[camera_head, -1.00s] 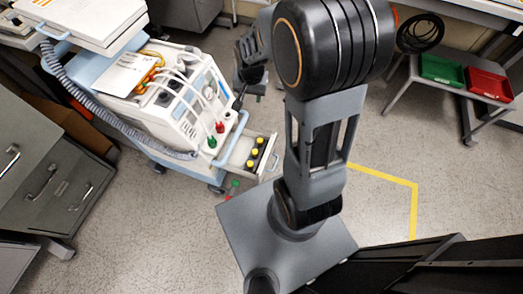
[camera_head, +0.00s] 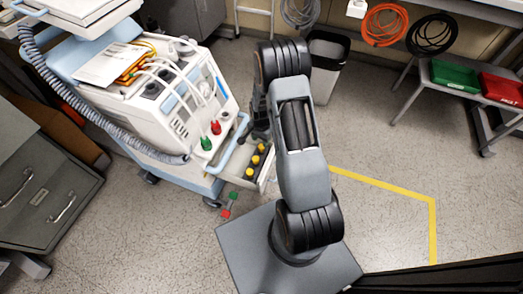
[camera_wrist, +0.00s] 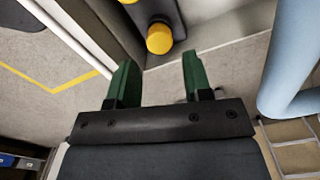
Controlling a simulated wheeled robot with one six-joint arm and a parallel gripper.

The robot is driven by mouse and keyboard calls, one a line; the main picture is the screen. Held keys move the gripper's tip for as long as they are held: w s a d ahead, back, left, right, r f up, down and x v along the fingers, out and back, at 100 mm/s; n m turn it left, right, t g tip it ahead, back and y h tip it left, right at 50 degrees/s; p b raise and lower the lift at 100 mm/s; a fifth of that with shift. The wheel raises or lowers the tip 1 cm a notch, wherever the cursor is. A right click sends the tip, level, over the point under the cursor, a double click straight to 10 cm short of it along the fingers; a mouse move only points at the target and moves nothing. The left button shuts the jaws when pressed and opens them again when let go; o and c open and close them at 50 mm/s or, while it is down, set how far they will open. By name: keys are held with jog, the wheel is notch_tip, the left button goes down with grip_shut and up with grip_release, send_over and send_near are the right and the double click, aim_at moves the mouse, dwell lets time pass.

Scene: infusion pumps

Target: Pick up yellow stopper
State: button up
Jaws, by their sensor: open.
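Several yellow stoppers (camera_head: 256,160) stand in a row on a dark strip in the open drawer (camera_head: 237,160) of the pump cart. In the wrist view, one yellow stopper (camera_wrist: 159,39) is just beyond my fingertips, roughly centred between them, and part of a second yellow stopper shows at the top edge. My gripper (camera_wrist: 157,60) is open, its two green fingers apart with nothing between them. In the head view, my arm hides most of the gripper near the drawer.
The white pump (camera_head: 165,100) carries hoses and green and red connectors (camera_head: 215,128) beside the drawer. A blue rail (camera_wrist: 300,75) is close on the right in the wrist view. Small green and red pieces (camera_head: 229,204) lie on the floor. A grey cabinet (camera_head: 45,195) stands left.

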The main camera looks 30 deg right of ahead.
aim_at(261, 146)
jog(key=shift+d+f+b, duration=0.1)
jog(key=shift+f+b, duration=1.2)
jog(key=shift+f, duration=1.8)
jog(key=c, duration=0.8)
jog(key=shift+c, duration=0.2)
jog(key=shift+r, duration=0.1)
